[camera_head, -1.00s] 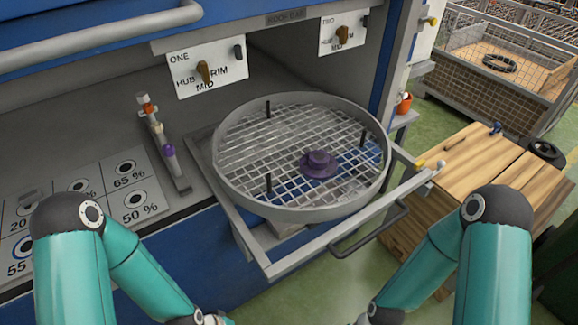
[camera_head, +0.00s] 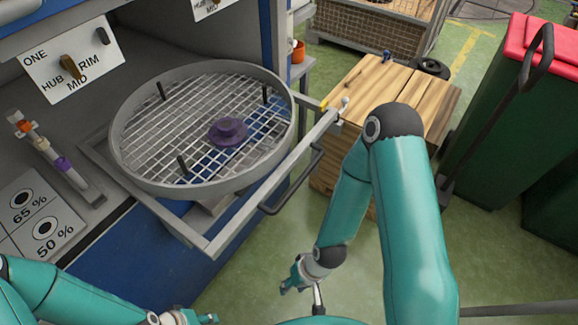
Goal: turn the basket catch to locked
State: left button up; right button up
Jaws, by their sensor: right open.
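The round wire-mesh basket (camera_head: 133,175) sits on a grey pull-out frame (camera_head: 245,215) in front of the blue cabinet. A purple hub knob (camera_head: 228,131) stands near its middle.
A dark bar handle (camera_head: 295,182) juts from the frame's front. A wooden crate (camera_head: 395,85) stands behind the corner, with a green bin with a red lid (camera_head: 495,120) to its right. A rail with coloured pieces (camera_head: 52,158) lies left of the basket. Green floor between is clear.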

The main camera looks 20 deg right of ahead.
aim_at(323, 107)
jog(key=u, duration=0.9)
jog(key=k, duration=1.5)
jog(key=z, duration=0.65)
jog(key=i, duration=1.05)
jog(key=u, duration=0.05)
